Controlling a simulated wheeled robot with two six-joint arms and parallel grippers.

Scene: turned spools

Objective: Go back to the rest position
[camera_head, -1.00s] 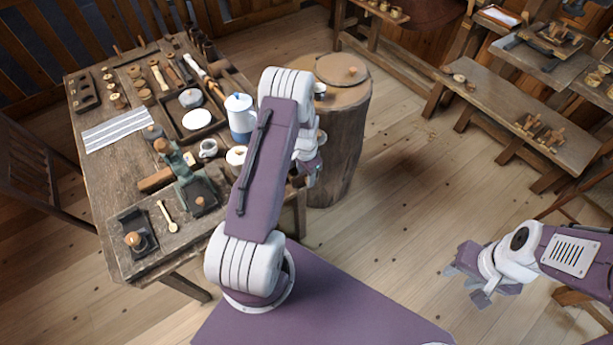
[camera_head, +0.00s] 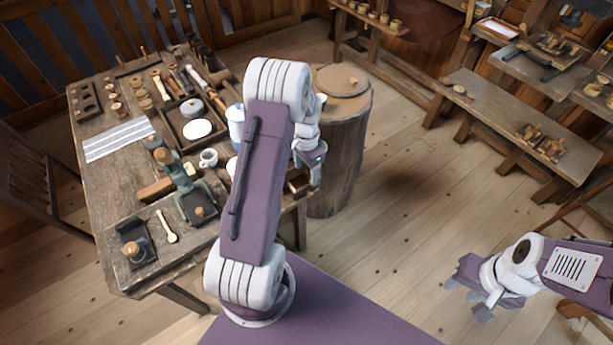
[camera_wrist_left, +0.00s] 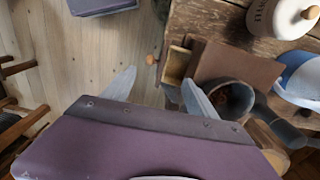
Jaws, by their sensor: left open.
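My left gripper (camera_head: 313,168) is at the table's right side, in front of the tree-stump block (camera_head: 340,150). In the left wrist view its two pale fingers (camera_wrist_left: 158,92) are spread apart with nothing between them. The right-hand finger is close to a dark round cup (camera_wrist_left: 232,98) and a brown wooden block (camera_wrist_left: 235,64); I cannot tell if it touches them. My right gripper (camera_head: 468,290) is over bare floor at the lower right.
The workbench (camera_head: 115,190) carries a tray, a striped cloth (camera_head: 118,136), a white mug (camera_head: 208,158) and a blue-and-white pitcher (camera_head: 236,120) partly behind my left arm. A lettered canister (camera_wrist_left: 283,16) is near the left gripper. Open floor (camera_head: 400,240) lies between the arms.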

